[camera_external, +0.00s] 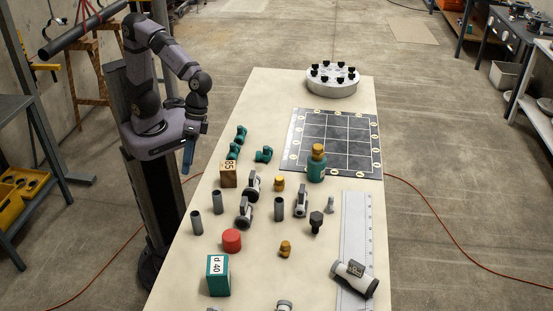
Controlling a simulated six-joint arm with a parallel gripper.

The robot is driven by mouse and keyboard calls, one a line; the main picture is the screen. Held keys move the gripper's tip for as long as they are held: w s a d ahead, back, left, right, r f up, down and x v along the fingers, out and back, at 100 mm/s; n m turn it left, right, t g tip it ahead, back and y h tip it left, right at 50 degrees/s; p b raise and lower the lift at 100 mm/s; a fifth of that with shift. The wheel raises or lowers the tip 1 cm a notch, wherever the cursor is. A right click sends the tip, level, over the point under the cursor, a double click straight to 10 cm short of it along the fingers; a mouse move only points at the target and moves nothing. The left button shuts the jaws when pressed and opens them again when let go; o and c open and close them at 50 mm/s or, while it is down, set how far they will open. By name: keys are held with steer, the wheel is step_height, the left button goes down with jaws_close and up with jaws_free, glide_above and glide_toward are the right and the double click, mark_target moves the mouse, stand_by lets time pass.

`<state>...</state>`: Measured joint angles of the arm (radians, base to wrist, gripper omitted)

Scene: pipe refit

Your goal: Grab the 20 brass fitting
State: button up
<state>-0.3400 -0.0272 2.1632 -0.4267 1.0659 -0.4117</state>
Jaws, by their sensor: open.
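Two small brass fittings stand on the table. One brass fitting (279,183) is near the middle, right of the wooden block. Another brass fitting (285,248) is nearer the front. A brass-coloured piece (318,150) also sits on top of a teal cylinder (316,172) by the dark grid mat. No size mark of 20 is readable on any of them. My gripper (187,170) hangs at the table's left edge, pointing down, open and empty, well left of and apart from all the brass pieces.
Grey tubes (279,209), grey-white fittings (245,211) and a wooden block (228,175) crowd around the middle brass fitting. A red cylinder (231,240) and a teal block (218,276) stand at front left. The grid mat (298,164) and a round white holder (333,91) lie farther back.

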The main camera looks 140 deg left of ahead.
steer(key=w+a+f+n+t+h+b, duration=0.2)
steer(key=w+a+n+t+b, duration=0.15)
steer(key=w+a+n, duration=0.35)
step_height(320, 180, up, 3)
steer(key=n+t+b, duration=0.7)
steer(key=n+t, duration=0.1)
steer(key=n, duration=0.5)
glide_above(280, 178)
steer(key=shift+g, duration=0.25)
steer(key=f, duration=0.5)
steer(key=shift+w+d+f+p, duration=0.2)
steer(key=shift+w+f+p, duration=0.1)
steer(key=shift+f+p, duration=0.1)
steer(key=shift+m, duration=0.3)
steer(key=shift+f, duration=2.3)
step_height(280, 178, down, 2)
steer(key=shift+f, duration=0.15)
steer(key=shift+x, duration=0.95)
steer(key=shift+w+d+f, duration=0.25)
steer(key=shift+w+f, duration=0.1)
steer(key=shift+w, duration=0.1)
